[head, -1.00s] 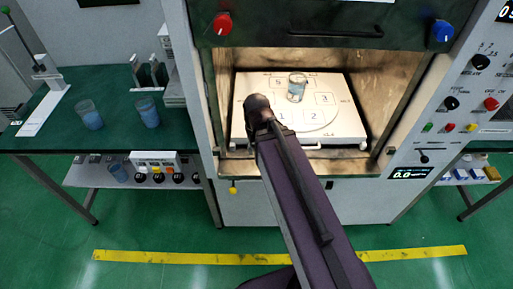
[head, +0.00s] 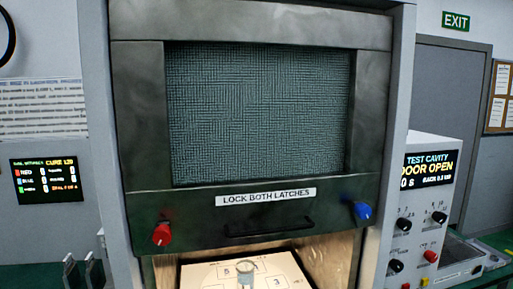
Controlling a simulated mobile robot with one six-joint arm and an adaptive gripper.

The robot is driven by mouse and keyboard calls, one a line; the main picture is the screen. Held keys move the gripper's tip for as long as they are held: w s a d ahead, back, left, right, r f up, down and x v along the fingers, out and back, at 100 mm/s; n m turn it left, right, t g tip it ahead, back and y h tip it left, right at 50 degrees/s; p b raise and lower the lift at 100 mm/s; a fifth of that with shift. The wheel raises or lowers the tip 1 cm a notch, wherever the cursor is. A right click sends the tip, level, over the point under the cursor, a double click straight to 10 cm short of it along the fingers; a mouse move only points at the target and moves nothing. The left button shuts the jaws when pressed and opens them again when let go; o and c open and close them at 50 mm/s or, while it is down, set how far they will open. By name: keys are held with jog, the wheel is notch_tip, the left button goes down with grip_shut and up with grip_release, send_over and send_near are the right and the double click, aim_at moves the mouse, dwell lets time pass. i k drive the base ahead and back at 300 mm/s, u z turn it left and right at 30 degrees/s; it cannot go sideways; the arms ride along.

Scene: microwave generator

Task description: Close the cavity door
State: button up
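The cavity door (head: 258,112) is a dark metal panel with a meshed window, raised above the lit cavity opening in the head view. Its lower edge carries a dark bar handle (head: 268,228), a red latch knob (head: 162,235) at left and a blue latch knob (head: 361,211) at right. A label reads "LOCK BOTH LATCHES". Below the door, a glass beaker (head: 245,276) stands on the white numbered plate (head: 205,277) inside the cavity. My gripper is not in view.
A side panel (head: 428,180) at right reads "DOOR OPEN" and bears several knobs. A small status screen (head: 46,181) hangs on the left wall. A grey rack (head: 92,270) stands at lower left. The space in front of the door looks clear.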

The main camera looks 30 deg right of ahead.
aim_at(203, 216)
jog(key=z, duration=0.55)
jog(key=k, duration=1.15)
jog(key=u, duration=0.55)
